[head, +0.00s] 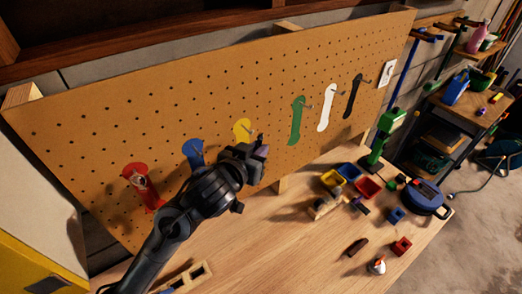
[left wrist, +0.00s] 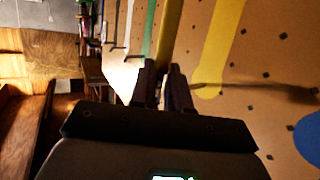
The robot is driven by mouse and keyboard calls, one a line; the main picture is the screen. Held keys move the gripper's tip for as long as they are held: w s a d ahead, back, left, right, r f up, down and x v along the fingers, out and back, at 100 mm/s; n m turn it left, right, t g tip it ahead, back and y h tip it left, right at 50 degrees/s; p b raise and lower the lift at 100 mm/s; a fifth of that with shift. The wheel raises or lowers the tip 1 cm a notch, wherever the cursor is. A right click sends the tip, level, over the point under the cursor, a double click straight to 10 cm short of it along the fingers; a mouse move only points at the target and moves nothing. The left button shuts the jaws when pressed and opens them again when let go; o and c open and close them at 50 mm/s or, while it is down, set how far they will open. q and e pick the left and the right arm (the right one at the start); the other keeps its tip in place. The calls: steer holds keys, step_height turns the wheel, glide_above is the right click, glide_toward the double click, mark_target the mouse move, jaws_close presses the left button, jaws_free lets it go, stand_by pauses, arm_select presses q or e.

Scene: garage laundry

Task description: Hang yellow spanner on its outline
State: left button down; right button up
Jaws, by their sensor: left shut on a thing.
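The yellow outline (head: 242,127) is on the brown pegboard, between the blue and green shapes. It also shows in the left wrist view (left wrist: 222,45), with a thin dark line, perhaps a peg or its shadow, across its lower part. My left gripper (head: 262,150) is in front of the board, just below and right of the outline's upper part, and covers the rest of it in the head view. In the left wrist view its fingers (left wrist: 165,88) are shut on a dark yellow bar, the yellow spanner (left wrist: 170,30), which stands apart from the outline. My right gripper is not in view.
The pegboard (head: 80,130) also bears red (head: 150,198), blue (head: 193,150), green (head: 297,120), white (head: 326,108) and black (head: 353,97) shapes, with pegs projecting by several. The wooden bench (head: 290,250) below holds small bins, blocks and a blue round case (head: 423,196).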

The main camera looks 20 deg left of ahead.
arm_select(q)
steer(key=shift+w+a+f+p, duration=0.25)
steer(key=shift+w+a, duration=0.3)
steer(key=shift+a, duration=0.15)
steer(key=shift+w+a+f+p, duration=0.25)
steer(key=shift+w+a, duration=0.25)
steer(key=shift+a, duration=0.2)
steer(key=shift+w+a+f+p, duration=0.25)
steer(key=shift+w+a, duration=0.3)
steer(key=shift+a, duration=0.15)
